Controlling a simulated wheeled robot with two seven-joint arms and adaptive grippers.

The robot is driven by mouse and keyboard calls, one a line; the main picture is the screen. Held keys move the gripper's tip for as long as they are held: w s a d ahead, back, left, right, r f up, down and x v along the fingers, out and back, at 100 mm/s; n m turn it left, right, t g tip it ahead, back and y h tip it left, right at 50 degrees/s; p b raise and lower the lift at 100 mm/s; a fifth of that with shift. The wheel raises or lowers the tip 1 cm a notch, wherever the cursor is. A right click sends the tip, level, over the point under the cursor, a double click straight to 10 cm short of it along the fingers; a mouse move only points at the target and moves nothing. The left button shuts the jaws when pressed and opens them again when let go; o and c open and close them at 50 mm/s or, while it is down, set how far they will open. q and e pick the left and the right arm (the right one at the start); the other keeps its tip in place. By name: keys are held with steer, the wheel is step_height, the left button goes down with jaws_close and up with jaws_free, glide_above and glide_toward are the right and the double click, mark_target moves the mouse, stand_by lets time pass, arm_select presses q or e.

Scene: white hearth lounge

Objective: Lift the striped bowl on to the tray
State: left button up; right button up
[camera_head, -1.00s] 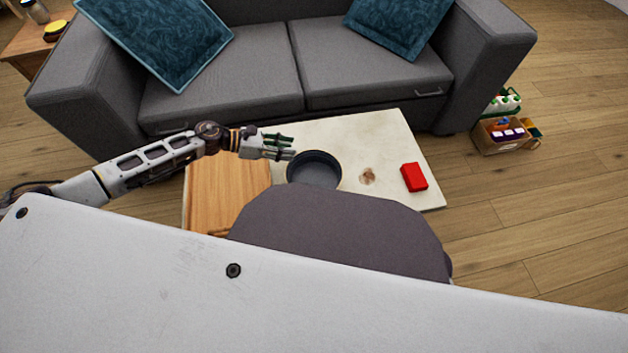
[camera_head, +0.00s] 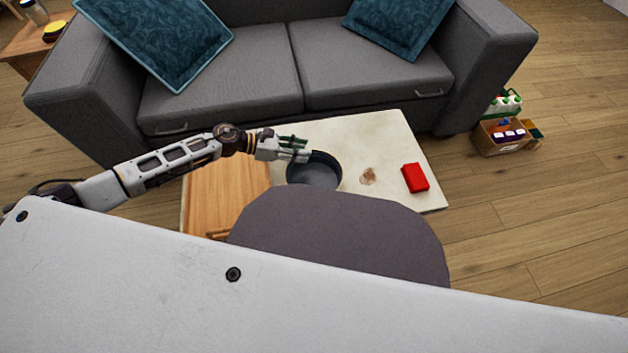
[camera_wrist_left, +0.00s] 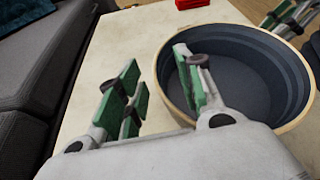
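The dark blue-grey bowl (camera_head: 315,174) sits on the pale low table, its front partly cut off by my own body. The left wrist view shows its banded inner wall and tan rim (camera_wrist_left: 238,85). The wooden tray (camera_head: 228,196) lies left of the bowl, partly under my left arm. My left gripper (camera_head: 300,150) is at the bowl's back left rim. In the left wrist view its fingers (camera_wrist_left: 160,90) are apart, one over the bowl's inside and one outside the rim; contact cannot be told. My right gripper's fingers (camera_wrist_left: 285,18) show partly beyond the bowl.
A red box (camera_head: 415,177) lies right of the bowl, beside a brown mark on the tabletop (camera_head: 400,137). A grey sofa (camera_head: 300,65) stands close behind the table. A box of bottles (camera_head: 505,135) is on the floor at the right.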

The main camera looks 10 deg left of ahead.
mark_target(318, 152)
arm_select(q)
steer(key=shift+b+x, duration=0.5)
steer(key=shift+x, duration=1.85)
jaws_close()
steer(key=shift+r, duration=0.1)
